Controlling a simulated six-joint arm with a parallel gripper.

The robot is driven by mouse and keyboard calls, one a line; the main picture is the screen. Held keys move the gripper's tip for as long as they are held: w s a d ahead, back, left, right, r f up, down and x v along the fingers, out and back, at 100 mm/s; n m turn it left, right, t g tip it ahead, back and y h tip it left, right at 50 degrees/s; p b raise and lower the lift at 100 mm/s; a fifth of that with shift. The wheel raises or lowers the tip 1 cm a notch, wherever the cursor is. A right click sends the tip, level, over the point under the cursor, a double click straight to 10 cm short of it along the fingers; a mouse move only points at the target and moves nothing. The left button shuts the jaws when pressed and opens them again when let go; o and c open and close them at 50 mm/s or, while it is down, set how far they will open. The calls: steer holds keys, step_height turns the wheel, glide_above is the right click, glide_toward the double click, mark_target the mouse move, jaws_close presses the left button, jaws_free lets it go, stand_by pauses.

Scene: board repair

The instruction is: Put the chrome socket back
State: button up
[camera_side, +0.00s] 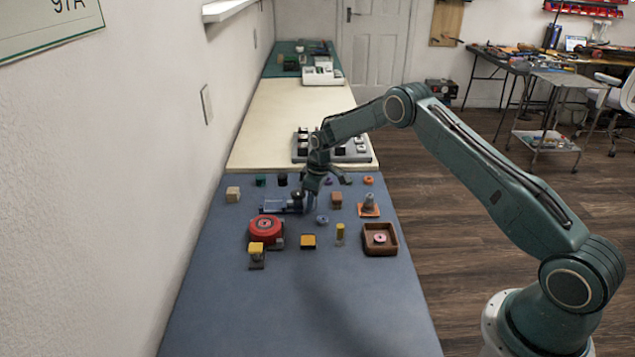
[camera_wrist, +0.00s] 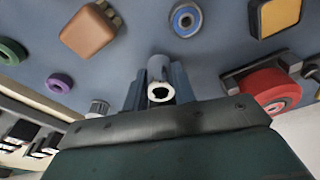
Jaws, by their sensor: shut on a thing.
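My gripper (camera_side: 310,192) is low over the blue-grey mat (camera_side: 330,300), near its far part. In the wrist view the chrome socket (camera_wrist: 159,78), a short shiny tube with a dark hole in its end, sits between the two fingers of my gripper (camera_wrist: 158,88). The fingers are shut on it, with its open end facing the camera. I cannot tell whether the socket touches the mat. In the side view my gripper and nearby things hide it.
A red round tool (camera_side: 265,229), a blue ring (camera_side: 322,219), a brown block (camera_side: 336,200) and a wooden tray (camera_side: 380,251) stand nearby. An orange-based cone (camera_side: 369,205) is at right. A rack with black and white pieces (camera_side: 358,155) lies beyond. The mat's near part is clear.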

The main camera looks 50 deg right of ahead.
steer(key=shift+w+d, duration=1.15)
steer(key=shift+d, duration=0.05)
steer(key=shift+f, duration=0.55)
steer(key=shift+f, duration=0.15)
steer(key=o, duration=1)
steer(key=shift+o, duration=0.2)
step_height(320, 180, up, 12)
steer(key=s, duration=0.1)
steer(key=shift+s+d, duration=0.3)
steer(key=shift+s, duration=0.05)
